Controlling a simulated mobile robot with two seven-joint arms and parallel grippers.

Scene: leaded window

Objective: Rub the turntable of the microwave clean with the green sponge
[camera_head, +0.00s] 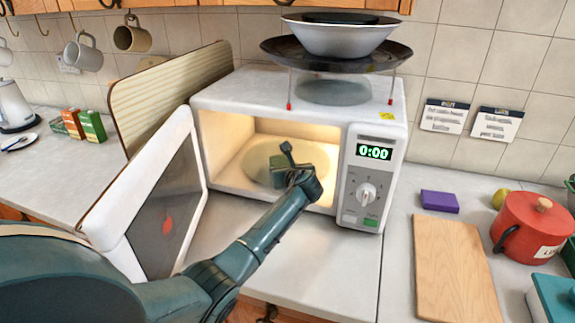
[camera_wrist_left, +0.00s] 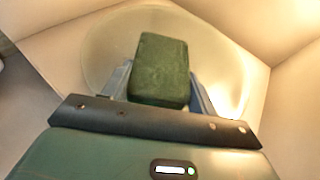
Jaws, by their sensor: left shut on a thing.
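The white microwave (camera_head: 230,88) stands with its door open to the left and its inside lit. Its round turntable (camera_head: 258,160) lies on the cavity floor; it also shows in the left wrist view (camera_wrist_left: 100,48). My left arm reaches in through the opening, with the left gripper (camera_head: 290,158) over the turntable. In the left wrist view the gripper is shut on the green sponge (camera_wrist_left: 160,65), its fingers at the sponge's two sides. I cannot tell whether the sponge touches the turntable. In the head view the sponge is not clearly visible. My right gripper is not in view.
The open door (camera_head: 140,190) stands left of my forearm. Pans (camera_head: 340,40) are stacked above the microwave. A purple sponge (camera_head: 439,202), a wooden board (camera_head: 455,265) and a red pot (camera_head: 530,230) are on the right counter. A striped board (camera_head: 165,95) leans behind the door.

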